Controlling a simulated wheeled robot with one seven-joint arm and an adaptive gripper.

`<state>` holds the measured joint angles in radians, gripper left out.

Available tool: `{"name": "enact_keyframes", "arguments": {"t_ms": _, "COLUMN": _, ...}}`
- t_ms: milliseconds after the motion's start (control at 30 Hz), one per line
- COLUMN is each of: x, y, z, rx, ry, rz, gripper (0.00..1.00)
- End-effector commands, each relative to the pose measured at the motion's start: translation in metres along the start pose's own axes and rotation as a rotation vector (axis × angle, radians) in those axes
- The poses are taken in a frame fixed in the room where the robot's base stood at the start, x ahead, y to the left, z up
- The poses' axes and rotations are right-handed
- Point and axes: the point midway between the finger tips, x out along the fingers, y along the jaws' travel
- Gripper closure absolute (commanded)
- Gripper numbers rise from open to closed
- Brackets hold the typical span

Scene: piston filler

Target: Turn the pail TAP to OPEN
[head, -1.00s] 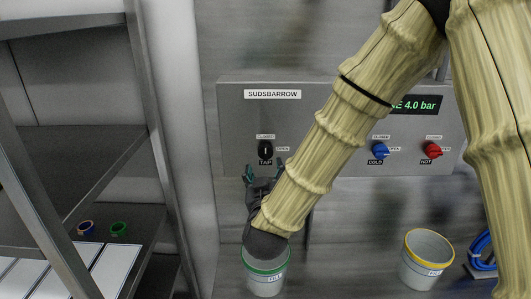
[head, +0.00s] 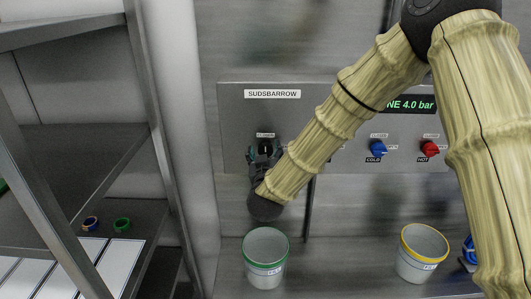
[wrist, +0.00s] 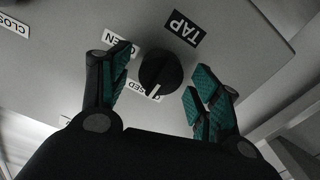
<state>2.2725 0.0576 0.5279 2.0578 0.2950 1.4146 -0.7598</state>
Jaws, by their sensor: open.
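The black TAP knob (head: 265,146) is on the grey panel below the SUDSBARROW plate, largely hidden by my gripper (head: 264,157) in the head view. In the wrist view the round TAP knob (wrist: 158,70) shows between my fingers. Its white mark points to the partly hidden CLOSED label (wrist: 142,90); the OPEN label (wrist: 121,49) is partly behind the left finger. My gripper (wrist: 160,76) is open, with a teal-padded finger on each side of the knob. I see gaps between knob and fingers. A green-rimmed pail (head: 265,283) stands below.
The blue COLD knob (head: 378,148) and red HOT knob (head: 430,149) are to the right on the same panel. A yellow-rimmed pail (head: 424,268) stands at lower right, near a blue coil (head: 469,249). A metal shelf rack (head: 75,145) is on the left.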

Motion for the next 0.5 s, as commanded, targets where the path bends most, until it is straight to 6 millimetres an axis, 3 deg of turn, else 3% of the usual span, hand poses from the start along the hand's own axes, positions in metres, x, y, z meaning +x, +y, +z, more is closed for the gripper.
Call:
{"name": "enact_keyframes", "arguments": {"t_ms": 100, "x": -0.0002, "y": 0.0000, "z": 0.0001, "rx": 0.000, "ry": 0.000, "rz": 0.000, "gripper": 0.39}}
{"name": "enact_keyframes", "arguments": {"t_ms": 333, "x": -0.0003, "y": 0.0000, "z": 0.0001, "rx": 0.000, "ry": 0.000, "rz": 0.000, "gripper": 0.81}}
{"name": "enact_keyframes", "arguments": {"t_ms": 500, "x": -0.0002, "y": 0.0001, "z": 0.0003, "rx": 0.003, "ry": 0.000, "rz": 0.000, "gripper": 0.83}}
